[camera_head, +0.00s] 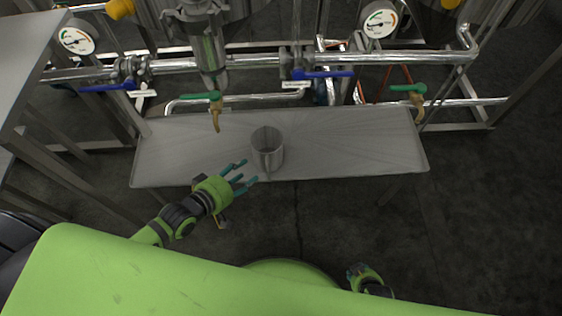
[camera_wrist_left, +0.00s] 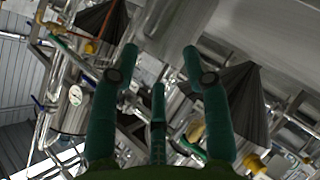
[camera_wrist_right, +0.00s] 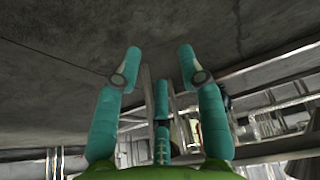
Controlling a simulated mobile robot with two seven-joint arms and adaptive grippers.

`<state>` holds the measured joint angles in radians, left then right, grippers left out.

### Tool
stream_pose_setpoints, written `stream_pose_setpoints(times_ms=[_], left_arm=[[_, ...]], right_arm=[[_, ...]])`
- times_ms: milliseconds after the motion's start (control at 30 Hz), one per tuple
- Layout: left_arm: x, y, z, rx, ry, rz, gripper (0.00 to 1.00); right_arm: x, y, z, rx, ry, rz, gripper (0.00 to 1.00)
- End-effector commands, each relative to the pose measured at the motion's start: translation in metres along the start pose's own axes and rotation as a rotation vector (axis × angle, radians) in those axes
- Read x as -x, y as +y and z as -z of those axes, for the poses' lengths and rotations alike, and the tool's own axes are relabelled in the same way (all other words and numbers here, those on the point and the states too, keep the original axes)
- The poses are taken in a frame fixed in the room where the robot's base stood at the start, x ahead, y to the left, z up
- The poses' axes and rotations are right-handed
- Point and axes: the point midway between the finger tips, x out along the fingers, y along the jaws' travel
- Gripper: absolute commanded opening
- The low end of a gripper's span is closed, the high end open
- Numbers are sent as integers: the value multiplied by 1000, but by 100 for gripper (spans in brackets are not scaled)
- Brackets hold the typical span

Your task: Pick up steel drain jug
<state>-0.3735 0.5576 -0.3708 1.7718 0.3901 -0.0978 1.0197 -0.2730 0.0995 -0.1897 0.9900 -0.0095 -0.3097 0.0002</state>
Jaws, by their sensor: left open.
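The steel drain jug (camera_head: 268,150) stands upright on the grey metal tray shelf (camera_head: 350,150), near its front edge, in the head view. My left gripper (camera_head: 243,178) is open and empty, just to the left and front of the jug, its fingers pointing toward it but apart from it. In the left wrist view the spread fingers (camera_wrist_left: 160,70) hold nothing, and I cannot make out the jug there. My right gripper (camera_head: 360,272) is low at the front right, away from the shelf. In the right wrist view its fingers (camera_wrist_right: 157,75) are spread and empty.
Blue-handled valves (camera_head: 322,74) and steel pipes run behind the shelf. Brass taps with green handles hang over it at left (camera_head: 215,112) and right (camera_head: 416,100). Pressure gauges (camera_head: 379,20) sit above. The shelf is otherwise bare. A grey table (camera_head: 25,50) stands at far left.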

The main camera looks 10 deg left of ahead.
Motion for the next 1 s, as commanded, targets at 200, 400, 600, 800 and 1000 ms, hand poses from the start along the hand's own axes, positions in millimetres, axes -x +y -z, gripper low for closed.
stream_pose_setpoints(times_ms=[200,400,600,800,1000], left_arm=[[-9,21,-1,62,-7,-64,47],[-32,20,-1,61,-5,-64,47],[-62,18,-1,59,-5,-62,47],[-71,20,-1,59,-7,-60,47],[-70,20,-1,58,-6,-60,27]], right_arm=[[-8,0,7,-1,10,-2,40],[-7,-2,5,-6,-17,1,40],[-4,-5,3,-13,-55,4,40],[-2,-6,4,-15,-68,5,40],[-2,-6,4,-15,-68,5,40]])
